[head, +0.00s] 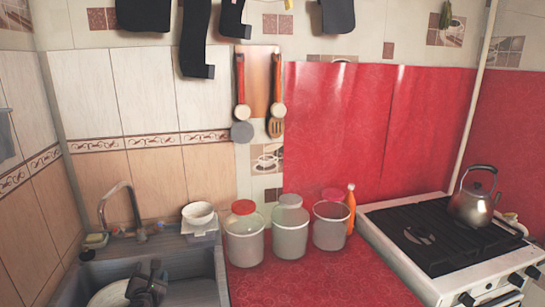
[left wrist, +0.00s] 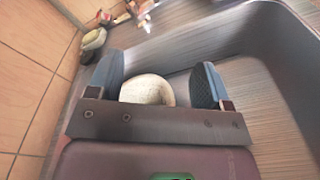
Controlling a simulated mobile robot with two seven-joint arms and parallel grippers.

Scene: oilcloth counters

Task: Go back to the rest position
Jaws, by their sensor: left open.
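My left gripper (left wrist: 160,72) is open in the left wrist view, its two dark blue-grey fingers spread apart over the sink. A pale round dish (left wrist: 147,90) shows between the fingers, partly hidden by the gripper body; I cannot tell whether a finger touches it. In the head view a white dish (head: 108,295) lies in the grey sink (head: 190,290) at the lower left, beside a dark shape that looks like my left gripper (head: 148,282). My right gripper is in neither view.
A tap (head: 135,210) stands behind the sink. White bowls (head: 198,214) sit at its back right corner. Several lidded jars (head: 290,236) and an orange bottle (head: 351,208) stand on the red counter (head: 320,285), whose front is clear. A kettle (head: 473,205) sits on the stove (head: 400,272).

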